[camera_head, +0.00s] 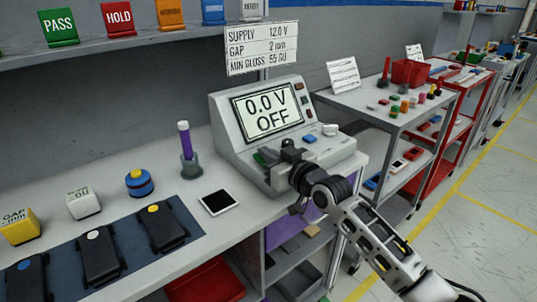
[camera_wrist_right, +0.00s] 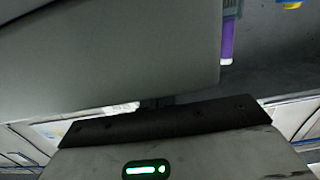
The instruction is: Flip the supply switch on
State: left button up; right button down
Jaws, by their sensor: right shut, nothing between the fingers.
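The grey supply unit (camera_head: 228,128) stands on the bench in the head view. Its display (camera_head: 268,112) reads "0.0 V OFF". A green part (camera_head: 263,158), possibly the switch, shows low on its front panel, partly hidden by my gripper. My right gripper (camera_head: 288,152) is shut and empty, right at the lower front of the panel. I cannot tell whether it touches the green part. In the right wrist view a plain grey surface (camera_wrist_right: 110,45), likely the unit's housing, fills the upper left and the fingertips are hard to make out. My left gripper is not in view.
A white-framed tablet (camera_head: 218,202) and black modules (camera_head: 100,256) lie on the bench.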

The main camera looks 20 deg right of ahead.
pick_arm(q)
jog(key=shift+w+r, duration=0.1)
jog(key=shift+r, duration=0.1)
